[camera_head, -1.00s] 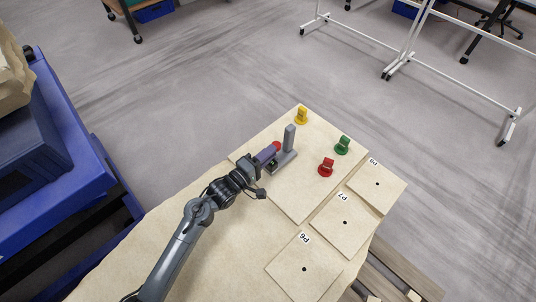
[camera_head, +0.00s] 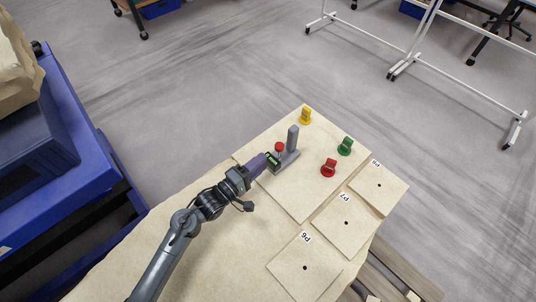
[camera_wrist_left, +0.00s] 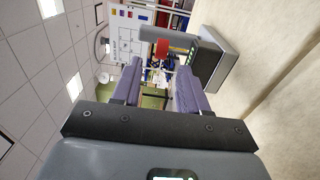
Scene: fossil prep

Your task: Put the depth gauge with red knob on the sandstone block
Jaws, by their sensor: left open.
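The depth gauge (camera_head: 292,140) is grey with an upright column, a flat base and a red knob (camera_head: 280,147). It stands on a pale board. In the left wrist view the gauge (camera_wrist_left: 212,58) lies ahead, with its red knob (camera_wrist_left: 162,48) just beyond and between the fingers. My left gripper (camera_head: 266,161) is open, its purple fingers close to the gauge's near side beside a small green display. The fingers also show in the wrist view (camera_wrist_left: 159,82), with nothing visibly gripped. I cannot tell which sand-coloured piece is the sandstone block. My right gripper is out of view.
A yellow piece (camera_head: 305,116), a green piece (camera_head: 345,146) and a red piece (camera_head: 328,168) stand on the same board. Slabs marked P6 (camera_head: 290,262), P7 (camera_head: 350,238) and P8 (camera_head: 385,198) lie to the right and front. A blue cart (camera_head: 95,185) stands left.

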